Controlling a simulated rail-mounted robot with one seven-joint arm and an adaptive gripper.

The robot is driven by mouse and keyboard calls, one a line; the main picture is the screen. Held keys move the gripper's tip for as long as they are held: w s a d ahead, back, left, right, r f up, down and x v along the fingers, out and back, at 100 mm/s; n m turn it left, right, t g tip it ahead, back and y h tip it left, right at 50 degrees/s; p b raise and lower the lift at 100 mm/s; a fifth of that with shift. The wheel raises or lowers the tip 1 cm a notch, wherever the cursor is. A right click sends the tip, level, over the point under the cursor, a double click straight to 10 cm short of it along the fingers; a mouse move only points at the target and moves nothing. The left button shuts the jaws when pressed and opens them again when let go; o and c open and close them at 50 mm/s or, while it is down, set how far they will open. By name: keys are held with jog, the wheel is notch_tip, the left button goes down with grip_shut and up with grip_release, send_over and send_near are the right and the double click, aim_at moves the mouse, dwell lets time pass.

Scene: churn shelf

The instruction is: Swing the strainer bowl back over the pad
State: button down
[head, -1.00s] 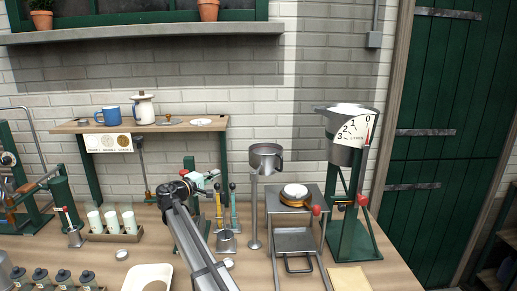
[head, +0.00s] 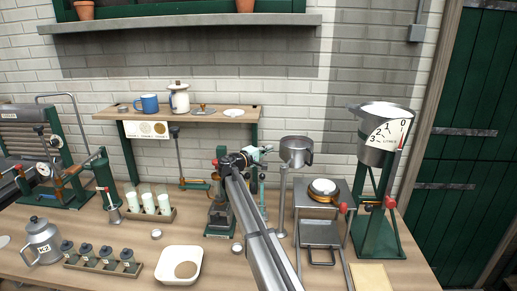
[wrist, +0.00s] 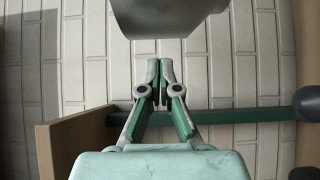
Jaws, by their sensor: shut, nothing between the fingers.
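The strainer bowl (head: 296,150) is a grey metal bowl with a short handle, atop a slim upright post (head: 283,200) in the head view. A grey metal bowl-like underside (wrist: 170,15), probably the same bowl, fills the top of the wrist view. My gripper (head: 250,157) is left of the bowl in the head view, partly hidden by my arm. In the wrist view my gripper (wrist: 160,75) is shut and empty, its fingertips just below the metal in the picture; contact cannot be told. A flat beige pad-like square (head: 370,277) lies at the front right; whether it is the pad is unclear.
A metal stand (head: 319,234) with a round white-topped item is right of the post. A green-framed measuring hopper (head: 383,140) stands farther right. A wooden shelf (head: 180,112) with a blue mug is behind left. A white dish (head: 180,266) sits in front.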

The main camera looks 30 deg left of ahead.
jog(key=d, duration=0.1)
jog(key=w+d+p, duration=0.1)
jog(key=shift+d, duration=0.3)
jog(key=shift+w+d+b, duration=0.1)
jog(key=shift+b, duration=0.2)
